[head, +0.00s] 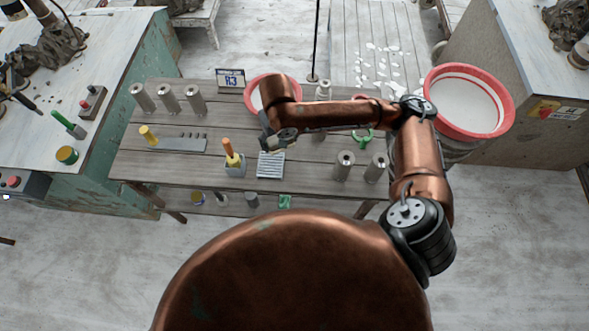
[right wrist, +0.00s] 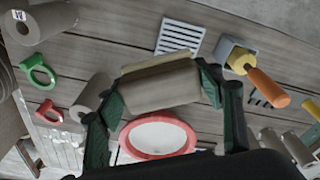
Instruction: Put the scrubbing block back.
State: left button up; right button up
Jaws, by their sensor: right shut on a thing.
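My right gripper (right wrist: 162,92) is shut on a grey-brown block with a paler tan edge, which I take as the scrubbing block (right wrist: 160,86). It spans between the two dark green fingers. In the head view my right gripper (head: 270,141) is over the middle of the table, largely covered by my own wrist; the block cannot be made out there. A white slatted rack (head: 271,165) lies bare on the table just in front of the gripper, and also shows in the right wrist view (right wrist: 180,37), apart from the block. My left gripper is not in view.
Left of the rack stands a grey holder (head: 235,170) with an orange-handled tool (head: 231,152). A red-rimmed bowl (head: 255,95) is behind. Grey cylinders (head: 343,166) stand to the right, near a green ring (head: 363,137). A large red-rimmed bucket (head: 467,100) stands right of the table (head: 200,172).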

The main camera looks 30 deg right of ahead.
jog(key=s+a+f+m, duration=0.1)
jog(key=s+a+f, duration=0.4)
jog(key=s+f, duration=0.25)
jog(key=b, duration=0.3)
send_over(305, 169)
jog(key=f, duration=0.5)
jog(key=a+f, duration=0.1)
jog(key=f, duration=0.1)
jog(key=shift+s+f, duration=0.35)
jog(key=shift+w+d+f, duration=0.1)
jog(key=shift+d+f, duration=0.2)
jog(key=shift+f, duration=0.05)
jog(key=f, duration=0.1)
jog(key=f+b, duration=0.1)
jog(key=f, duration=0.1)
jog(key=shift+w+d+f, duration=0.1)
jog(key=shift+d+f, duration=0.2)
jog(key=shift+f, duration=0.1)
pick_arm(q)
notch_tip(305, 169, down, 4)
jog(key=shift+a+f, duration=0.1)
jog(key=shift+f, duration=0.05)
pick_arm(e)
jog(key=shift+r, duration=0.1)
jog(key=o, duration=1.2)
